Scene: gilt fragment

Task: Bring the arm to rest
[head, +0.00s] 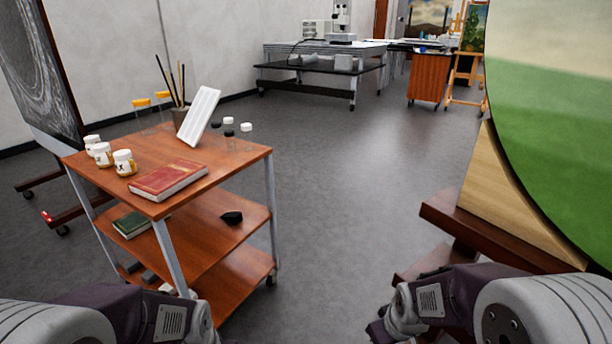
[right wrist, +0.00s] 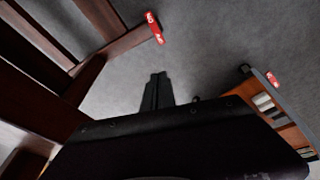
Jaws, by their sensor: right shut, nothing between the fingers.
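My right gripper (right wrist: 157,92) shows in the right wrist view as two dark fingers pressed together, with nothing between them. It is over the bare grey floor and touches nothing that I can see. In the head view my right arm (head: 450,300) is folded low at the bottom right, and its fingers are not visible there. My left arm (head: 130,312) lies low at the bottom left of the head view. Its gripper is out of the picture.
A wooden trolley (head: 240,155) with jars, a red book (head: 168,179) and brushes stands at the left. A large round painting (head: 560,120) on a wooden stand (head: 452,222) is close at the right. The grey floor (head: 345,190) between them is clear.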

